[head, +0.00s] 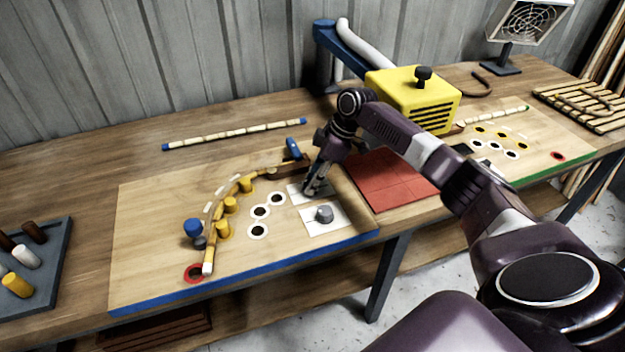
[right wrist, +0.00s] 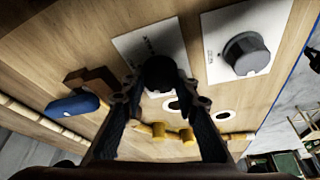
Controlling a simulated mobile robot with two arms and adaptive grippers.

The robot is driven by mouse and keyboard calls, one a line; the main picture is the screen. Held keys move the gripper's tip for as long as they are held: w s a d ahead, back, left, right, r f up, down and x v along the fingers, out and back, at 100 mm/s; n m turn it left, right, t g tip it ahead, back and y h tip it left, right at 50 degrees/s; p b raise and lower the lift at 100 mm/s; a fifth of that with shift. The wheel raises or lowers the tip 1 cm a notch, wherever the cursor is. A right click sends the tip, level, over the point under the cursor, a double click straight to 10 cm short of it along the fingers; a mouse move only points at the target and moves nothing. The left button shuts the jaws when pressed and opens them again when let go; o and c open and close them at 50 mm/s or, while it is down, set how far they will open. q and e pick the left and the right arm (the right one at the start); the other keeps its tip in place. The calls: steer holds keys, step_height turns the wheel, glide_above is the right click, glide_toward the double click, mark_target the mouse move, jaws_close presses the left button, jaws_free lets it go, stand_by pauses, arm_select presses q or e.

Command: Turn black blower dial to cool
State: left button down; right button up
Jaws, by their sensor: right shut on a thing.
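The black blower dial (right wrist: 160,73) sits on a white plate (right wrist: 126,46) with small lettering I cannot read. My right gripper (right wrist: 165,90) has its two fingers on either side of this dial and is shut on it. In the head view my right gripper (head: 312,191) points down at the same white plate (head: 295,190) and mostly hides the dial. The dial's pointer mark cannot be made out. My left gripper is not in view.
A grey dial (head: 324,214) on its own white plate is close beside my gripper. A curved rattan strip (head: 212,228) bends round yellow pegs (head: 223,229) on the board. A blue clamp (head: 292,148) and a yellow blower box (head: 412,96) stand behind. A red mat (head: 395,182) lies right.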

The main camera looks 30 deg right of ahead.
steer(key=n+b, duration=0.1)
steer(key=n+g+b, duration=0.1)
steer(key=n, duration=0.1)
steer(key=shift+w+n+y, duration=0.2)
steer(key=shift+n+y, duration=0.1)
steer(key=shift+n+g+b, duration=0.9)
steer(key=shift+n+b, duration=0.35)
steer(key=shift+n, duration=0.65)
steer(key=o, duration=1.2)
steer(key=shift+c, duration=0.2)
step_height(320, 180, up, 10)
